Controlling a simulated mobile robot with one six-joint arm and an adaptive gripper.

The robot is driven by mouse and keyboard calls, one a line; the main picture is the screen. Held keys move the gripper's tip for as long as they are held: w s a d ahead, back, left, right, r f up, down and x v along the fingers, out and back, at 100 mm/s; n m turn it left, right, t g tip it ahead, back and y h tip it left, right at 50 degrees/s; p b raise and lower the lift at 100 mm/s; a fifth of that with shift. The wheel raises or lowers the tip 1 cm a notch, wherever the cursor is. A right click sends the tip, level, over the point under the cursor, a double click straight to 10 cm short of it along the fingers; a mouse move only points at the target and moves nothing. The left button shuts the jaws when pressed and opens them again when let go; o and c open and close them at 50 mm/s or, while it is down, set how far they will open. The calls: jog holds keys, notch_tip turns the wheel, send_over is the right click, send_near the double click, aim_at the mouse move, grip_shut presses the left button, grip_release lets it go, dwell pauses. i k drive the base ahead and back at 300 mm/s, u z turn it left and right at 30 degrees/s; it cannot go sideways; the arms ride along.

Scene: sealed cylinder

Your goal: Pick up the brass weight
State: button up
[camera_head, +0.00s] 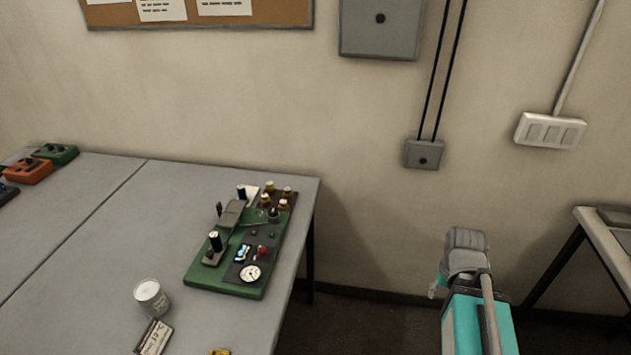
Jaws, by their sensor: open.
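Several small brass-coloured pieces (270,187) stand at the far right corner of a green board (226,288) on the grey table. They are too small for me to tell whether one is the brass weight. A yellow-gold thing (219,352) is cut off by the bottom edge of the picture, so I cannot tell what it is. My turquoise and grey arm shows at the lower right, away from the table. I cannot make out my gripper's fingers.
The green board also carries a dial (250,273), a red knob (262,250) and dark posts. A pale can (152,297) and a labelled block (154,338) stand near the front of the table (90,230). Orange (28,171) and green boxes sit far left. Another table (600,222) is at right.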

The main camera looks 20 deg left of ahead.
aim_at(287, 195)
jog(key=z, duration=0.05)
jog(key=i, duration=1)
jog(key=u, duration=0.35)
